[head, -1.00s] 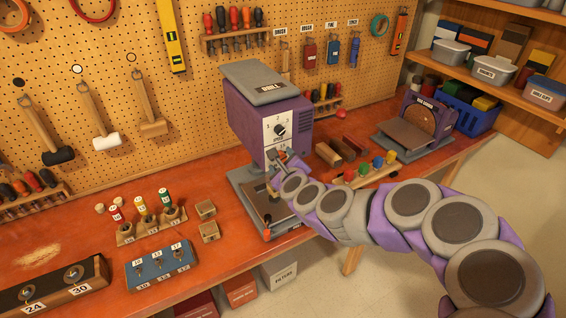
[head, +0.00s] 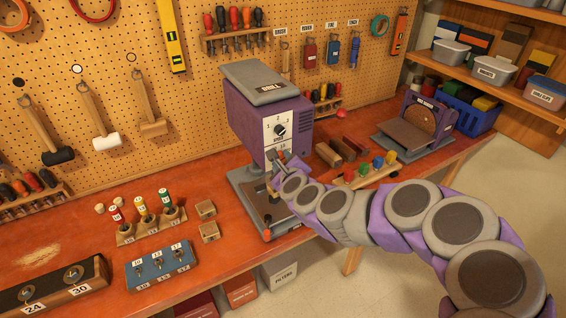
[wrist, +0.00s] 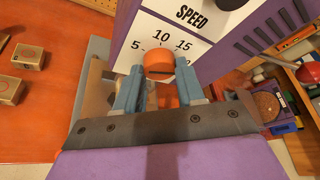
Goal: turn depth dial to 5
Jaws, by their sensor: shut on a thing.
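The purple and grey drill (head: 262,108) stands on the bench against the pegboard. Its white front plate has a speed dial (head: 280,130) above and a depth scale below. In the wrist view the scale reads 5, 10 and 15 around the orange depth dial (wrist: 158,62). My gripper (wrist: 159,78) has its two blue fingers on either side of this dial and is shut on it. The dial's pointing direction cannot be told.
A blue block with sockets (head: 160,264) and a rack of small coloured bits (head: 152,225) lie left of the drill. A sander (head: 422,128) and wooden blocks (head: 342,150) are to its right. My arm reaches in from the right, over the bench edge.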

